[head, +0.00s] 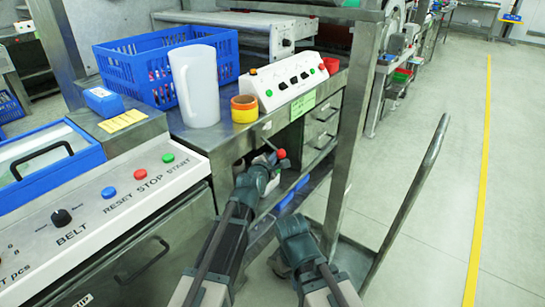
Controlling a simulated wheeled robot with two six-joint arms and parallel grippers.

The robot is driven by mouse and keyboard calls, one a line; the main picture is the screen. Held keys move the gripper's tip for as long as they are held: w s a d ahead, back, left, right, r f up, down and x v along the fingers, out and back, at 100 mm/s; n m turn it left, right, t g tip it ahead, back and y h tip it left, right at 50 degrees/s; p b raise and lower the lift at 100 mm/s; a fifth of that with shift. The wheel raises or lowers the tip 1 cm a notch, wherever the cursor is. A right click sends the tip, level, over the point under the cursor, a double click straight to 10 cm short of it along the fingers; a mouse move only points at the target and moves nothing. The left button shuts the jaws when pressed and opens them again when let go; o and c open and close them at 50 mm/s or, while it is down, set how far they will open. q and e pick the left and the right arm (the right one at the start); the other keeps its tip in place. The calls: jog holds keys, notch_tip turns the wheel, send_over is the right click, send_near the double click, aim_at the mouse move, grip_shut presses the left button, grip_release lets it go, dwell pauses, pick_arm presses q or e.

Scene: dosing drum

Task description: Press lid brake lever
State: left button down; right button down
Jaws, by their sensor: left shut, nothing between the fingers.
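A lever with a red ball knob (281,153) shows in front of the steel bench, low in the middle of the head view. I take it for the lid brake lever; its lower part is hidden behind my gripper. My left gripper (272,163) is shut and empty, with its fingertips right at the knob. I cannot tell whether they touch it. My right gripper (291,224) is lower and to the right, away from the lever. Its fingers cannot be made out.
A panel (110,205) with buttons and a belt knob stands at left. The bench holds a blue crate (135,62), a white jug (196,85), tape rolls (244,108) and a control box (290,80). A steel post (352,120) and cart handle (412,190) flank the right; floor beyond is clear.

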pick_arm(q)
notch_tip(320, 180, up, 7)
jog(key=n+g+h+p, duration=0.3)
jog(key=n+p, duration=0.2)
jog(key=p, duration=0.5)
jog(key=shift+s+d+n, duration=0.2)
jog(key=shift+d+n, duration=0.1)
jog(key=shift+n, duration=0.1)
jog(key=f+b, duration=0.4)
jog(key=shift+a, duration=0.35)
jog(key=p+v, duration=0.4)
jog(key=v, duration=0.6)
jog(key=shift+r, duration=0.2)
